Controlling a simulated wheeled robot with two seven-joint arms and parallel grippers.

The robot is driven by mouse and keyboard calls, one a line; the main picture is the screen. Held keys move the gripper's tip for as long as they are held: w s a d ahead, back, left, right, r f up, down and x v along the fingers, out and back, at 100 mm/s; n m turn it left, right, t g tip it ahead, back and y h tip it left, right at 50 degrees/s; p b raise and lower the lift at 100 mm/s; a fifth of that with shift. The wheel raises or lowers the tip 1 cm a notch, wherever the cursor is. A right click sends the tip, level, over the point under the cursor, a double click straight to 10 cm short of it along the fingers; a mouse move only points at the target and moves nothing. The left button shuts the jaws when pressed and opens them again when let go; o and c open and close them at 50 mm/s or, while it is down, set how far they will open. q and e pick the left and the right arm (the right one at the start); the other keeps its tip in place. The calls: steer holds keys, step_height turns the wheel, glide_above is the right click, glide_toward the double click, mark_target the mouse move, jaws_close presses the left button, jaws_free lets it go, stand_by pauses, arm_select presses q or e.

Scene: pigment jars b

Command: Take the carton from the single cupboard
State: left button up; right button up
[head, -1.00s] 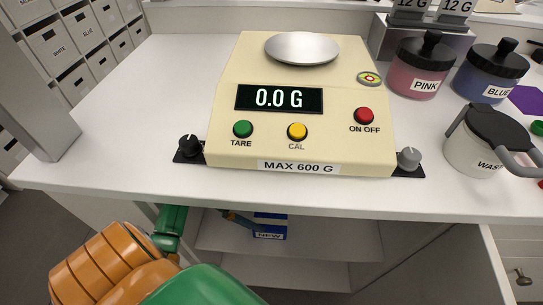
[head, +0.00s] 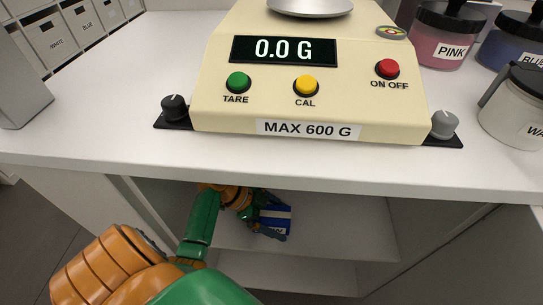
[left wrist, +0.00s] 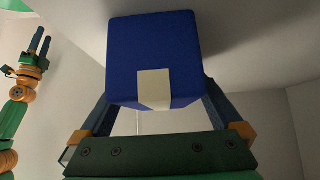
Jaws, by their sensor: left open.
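The carton (head: 277,217) is a small blue box with a white label, standing on a shelf of the open cupboard under the counter. My left arm reaches into the cupboard in the head view. My left gripper (head: 268,214) is open, with its fingers along opposite sides of the carton. In the left wrist view the carton (left wrist: 152,50) fills the space between the fingers and hides the fingertips; I cannot tell whether they touch it. Another green and orange gripper, seemingly my right one (left wrist: 40,52), shows small at the left of that view.
The counter (head: 110,115) overhangs the cupboard. A cream scale (head: 210,105) reading 0.0 G stands on it, with a pink jar (head: 440,50), a blue jar (head: 515,55) and a waste jar (head: 510,115) at right. The shelf right of the carton (head: 345,230) is clear.

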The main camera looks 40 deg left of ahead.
arm_select(q)
steer(key=shift+w+d+f, duration=0.1)
steer(key=shift+d+f, duration=0.05)
steer(key=shift+f, duration=0.05)
steer(key=c, duration=1.4)
